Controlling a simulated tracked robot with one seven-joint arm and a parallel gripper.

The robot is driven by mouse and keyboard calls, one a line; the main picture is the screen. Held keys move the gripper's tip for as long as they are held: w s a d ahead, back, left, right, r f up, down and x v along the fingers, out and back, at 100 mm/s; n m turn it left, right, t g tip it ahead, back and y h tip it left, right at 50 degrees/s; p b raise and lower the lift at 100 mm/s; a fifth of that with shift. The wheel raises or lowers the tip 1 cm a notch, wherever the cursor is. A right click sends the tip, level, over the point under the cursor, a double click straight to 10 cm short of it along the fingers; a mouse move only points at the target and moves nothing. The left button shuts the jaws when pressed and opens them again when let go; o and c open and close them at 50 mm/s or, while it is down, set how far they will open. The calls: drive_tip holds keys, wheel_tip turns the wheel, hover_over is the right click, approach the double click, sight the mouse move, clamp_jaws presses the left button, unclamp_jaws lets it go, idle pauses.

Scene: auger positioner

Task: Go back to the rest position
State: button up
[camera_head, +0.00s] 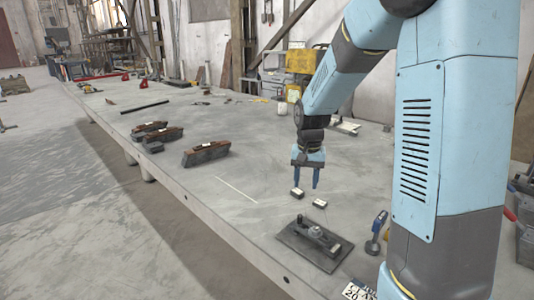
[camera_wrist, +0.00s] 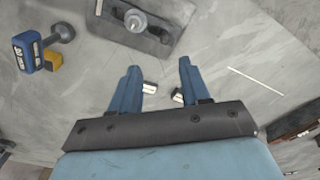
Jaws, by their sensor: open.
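My gripper (camera_head: 308,178) points down above the grey table (camera_head: 237,236), with its two blue fingers apart. Two small blocks with white tops, a left one (camera_head: 297,193) and a right one (camera_head: 320,203), lie on the table just below and beside the fingertips. In the wrist view one block (camera_wrist: 149,87) shows by the left finger and the other (camera_wrist: 178,96) by the right finger. A dark plate with a metal auger fixture (camera_head: 310,246) lies nearer the front edge.
Several dark rusty blocks (camera_head: 206,153) sit to the left. A thin white line (camera_head: 236,189) marks the table.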

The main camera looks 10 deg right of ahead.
drive_tip(key=s+d+r+n+t, duration=0.1)
drive_tip(key=s+r+t, duration=0.1)
drive_tip(key=s+r, duration=0.6)
drive_tip(key=s+d+r+n+t, duration=0.1)
drive_tip(key=s+r, duration=0.7)
drive_tip(key=s, duration=0.9)
drive_tip(key=shift+d+r+n+t, duration=0.2)
drive_tip(key=shift+d+n+t, duration=0.2)
drive_tip(key=shift+n+t, duration=0.55)
